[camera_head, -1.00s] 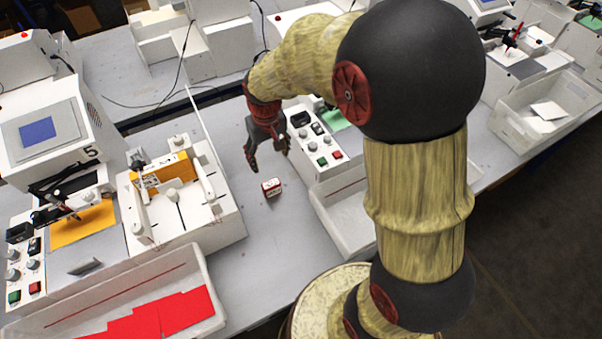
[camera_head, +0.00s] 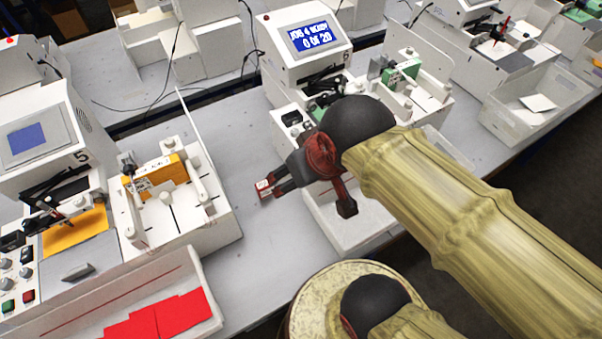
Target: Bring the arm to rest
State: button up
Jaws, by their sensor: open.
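My arm is folded low, and its bamboo-patterned link (camera_head: 440,190) reaches from the right edge to a dark round joint at the middle. My gripper (camera_head: 277,181) extends to the left of that joint, above the table, with its dark fingers apart and nothing seen between them. My base (camera_head: 325,300) is at the lower middle.
The pen plotter station (camera_head: 310,65) behind my arm shows "0 of 20" on its screen. Another plotter (camera_head: 45,130) stands at left. A bin (camera_head: 200,265) with red sheets is at front left. A white bin (camera_head: 345,240) lies under my wrist. Bare table (camera_head: 245,240) lies between them.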

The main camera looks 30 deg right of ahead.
jog(key=shift+s, duration=0.3)
notch_tip(320, 180, down, 3)
jog(key=b, duration=0.3)
dwell(0.9)
